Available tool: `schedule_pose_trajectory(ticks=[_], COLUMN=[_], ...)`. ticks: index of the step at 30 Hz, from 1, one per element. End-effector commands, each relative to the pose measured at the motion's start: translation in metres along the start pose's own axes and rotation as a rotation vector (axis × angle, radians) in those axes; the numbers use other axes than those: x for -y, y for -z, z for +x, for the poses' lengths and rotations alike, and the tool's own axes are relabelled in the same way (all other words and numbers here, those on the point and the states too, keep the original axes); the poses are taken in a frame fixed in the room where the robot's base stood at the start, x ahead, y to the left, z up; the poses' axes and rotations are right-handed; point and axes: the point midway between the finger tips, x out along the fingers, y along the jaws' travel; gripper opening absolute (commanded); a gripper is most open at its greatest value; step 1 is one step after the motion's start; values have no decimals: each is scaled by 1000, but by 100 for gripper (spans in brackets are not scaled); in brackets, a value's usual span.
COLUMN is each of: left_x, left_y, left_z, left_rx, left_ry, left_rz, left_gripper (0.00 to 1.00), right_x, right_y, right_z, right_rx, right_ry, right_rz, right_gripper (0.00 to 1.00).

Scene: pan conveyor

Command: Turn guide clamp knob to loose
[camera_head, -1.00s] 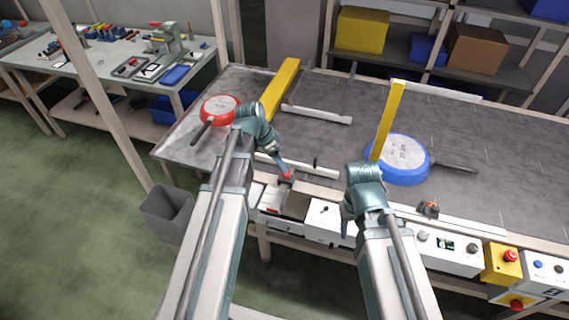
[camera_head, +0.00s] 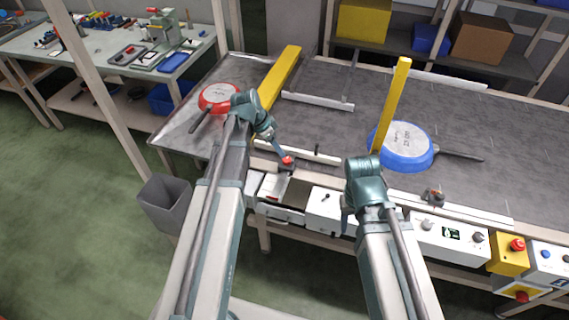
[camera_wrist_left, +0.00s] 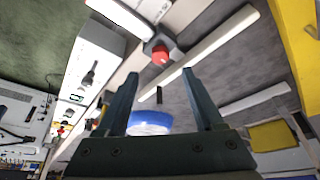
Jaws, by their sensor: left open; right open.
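A red knob (camera_head: 287,160) sits on a dark clamp block at the near edge of the conveyor, beside a white guide rail (camera_head: 300,151). My left gripper (camera_head: 281,152) is just above and behind it, very close; contact cannot be told. In the left wrist view the red knob (camera_wrist_left: 160,55) is just beyond the fingertips, and my left gripper (camera_wrist_left: 159,76) is open with nothing between its fingers. A second clamp knob (camera_head: 436,194), dark and orange-red, sits further right on the near edge. My right gripper (camera_head: 345,218) points down at the near edge, its fingers mostly hidden by its wrist.
A control panel with a yellow box (camera_head: 508,260) and red button lines the front right. A grey bin (camera_head: 163,203) stands left.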

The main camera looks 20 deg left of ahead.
Motion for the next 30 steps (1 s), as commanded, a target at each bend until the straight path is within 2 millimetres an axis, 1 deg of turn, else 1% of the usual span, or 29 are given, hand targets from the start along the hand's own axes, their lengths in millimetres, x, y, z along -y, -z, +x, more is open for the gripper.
schedule_pose_trajectory(ticks=[1, 3, 12, 15, 19, 26, 27, 29, 30], left_x=[1, 1, 0, 0, 0, 0, 0, 0, 0], left_y=[-2, -2, -2, -2, -1, 0, 0, 0, 0], left_z=[16, 26, 69, 78, 83, 82, 82, 82, 82], left_rx=[0, 0, 0, 1, 1, 1, 1, 1, 1], left_ry=[0, 0, -1, 0, 0, 0, 0, 0, 0], left_rz=[1, 0, 0, 0, 0, 0, 0, 0, 0], left_gripper=[69, 69, 69, 69, 69, 69, 67, 57, 49], right_x=[2, 2, 6, 7, 7, 7, 7, 7, 7], right_y=[1, 2, 4, 4, 4, 4, 4, 4, 4], right_z=[15, 25, 64, 72, 76, 75, 75, 75, 75], right_rx=[0, 0, 0, 0, 0, 0, 0, 0, 0], right_ry=[0, 0, 0, 0, 0, 0, 0, 0, 0], right_rz=[0, 0, 0, 0, 0, 0, 0, 0, 0], right_gripper=[50, 50, 50, 50, 50, 50, 50, 50, 50])
